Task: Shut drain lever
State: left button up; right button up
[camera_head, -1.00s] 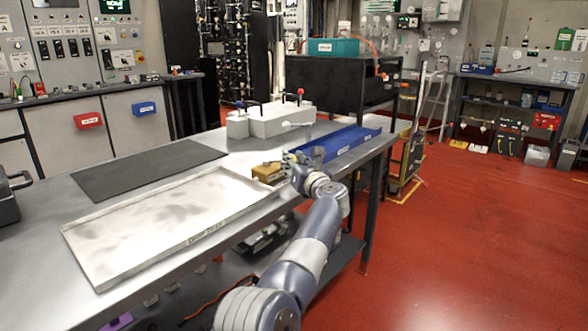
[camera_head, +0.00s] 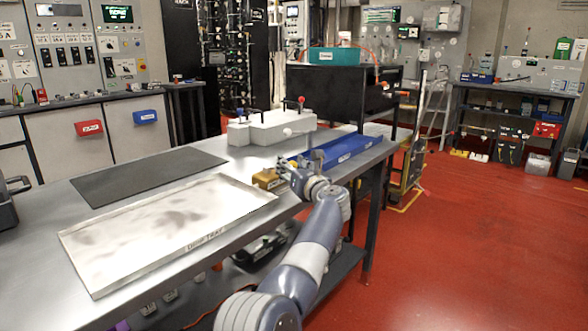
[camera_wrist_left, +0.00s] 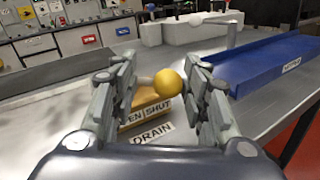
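The drain block (camera_head: 266,179) is a small yellow-brown block on the steel bench, at the right end of the metal tray. In the left wrist view it carries a DRAIN label (camera_wrist_left: 152,134) and the words "SHUT" and a partly hidden "EN". My right gripper is not in view.
A long blue tray (camera_head: 345,148) lies right of my left gripper. A white block unit (camera_head: 272,128) with red- and blue-knobbed levers stands behind. The drip tray (camera_head: 160,225) and dark mat (camera_head: 148,178) lie left. Red floor is open on the right.

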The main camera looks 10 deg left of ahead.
pick_arm(q)
jog(key=shift+d+f, duration=0.2)
jog(key=shift+r, duration=0.15)
notch_tip(320, 180, up, 10)
dwell(0.4)
jog(key=shift+a, duration=0.1)
